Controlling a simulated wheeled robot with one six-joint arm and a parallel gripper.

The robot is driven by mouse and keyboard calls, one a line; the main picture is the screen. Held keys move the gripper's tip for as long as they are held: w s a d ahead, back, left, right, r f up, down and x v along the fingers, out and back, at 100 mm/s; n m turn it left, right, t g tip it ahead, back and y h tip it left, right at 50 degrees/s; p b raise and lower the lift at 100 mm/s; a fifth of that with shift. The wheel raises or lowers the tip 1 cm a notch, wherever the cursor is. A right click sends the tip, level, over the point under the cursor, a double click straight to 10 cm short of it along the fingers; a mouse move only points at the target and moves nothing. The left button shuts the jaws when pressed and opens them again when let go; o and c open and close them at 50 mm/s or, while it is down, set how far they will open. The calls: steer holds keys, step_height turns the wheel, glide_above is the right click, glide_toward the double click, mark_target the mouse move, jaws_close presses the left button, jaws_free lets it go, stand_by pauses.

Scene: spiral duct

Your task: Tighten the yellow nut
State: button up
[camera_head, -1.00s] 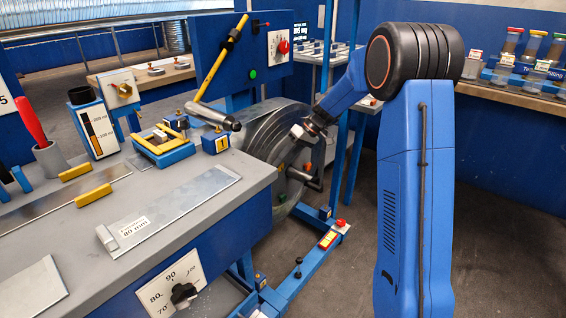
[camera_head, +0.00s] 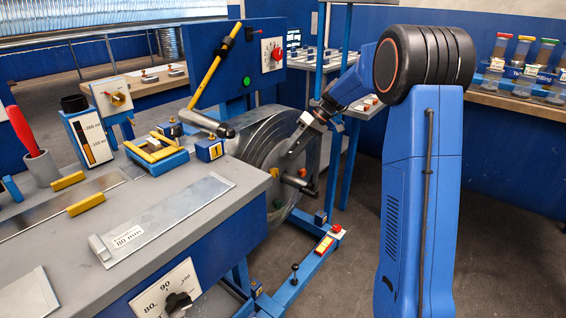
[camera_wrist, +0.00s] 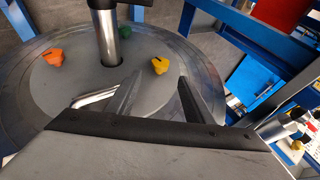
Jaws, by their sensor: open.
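The yellow nut (camera_wrist: 160,64) is a lobed knob on the grey disc face of the reel (camera_wrist: 85,88), right of the central shaft (camera_wrist: 108,38) in the wrist view. In the head view the yellow nut (camera_head: 274,172) is a small spot on the reel's face. My gripper (camera_wrist: 160,77) is open and empty, its two fingers pointing toward the disc with the yellow nut lying ahead between their tips. The gripper (camera_head: 293,148) also shows in front of the reel in the head view. Contact with the nut cannot be seen.
An orange nut (camera_wrist: 53,58) and a green nut (camera_wrist: 124,31) sit on the same disc. The shaft sticks out close to my fingers. A blue frame (camera_head: 310,265) stands low before the reel. A grey workbench (camera_head: 150,215) with tools is at left.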

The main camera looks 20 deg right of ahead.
steer(key=v, duration=0.9)
steer(key=shift+s+r, duration=0.1)
steer(key=s+a+r+m+t+h, duration=0.1)
steer(key=s+a+r+m+h, duration=0.15)
steer(key=s, duration=0.95)
steer(key=s+a+r+m+h, duration=0.1)
steer(key=s+a+h, duration=0.15)
steer(key=s, duration=0.85)
steer(key=s+f+m+t+h, duration=0.1)
steer(key=s+f, duration=0.3)
steer(key=s, duration=0.7)
steer(key=s+f+m+t+h, duration=0.1)
steer(key=s+f, duration=0.3)
steer(key=s, duration=0.6)
steer(key=shift+s+d+f+t+h, duration=0.15)
steer(key=shift+s+f+t+h, duration=0.2)
steer(key=shift+t, duration=0.45)
steer(key=shift+r, duration=0.1)
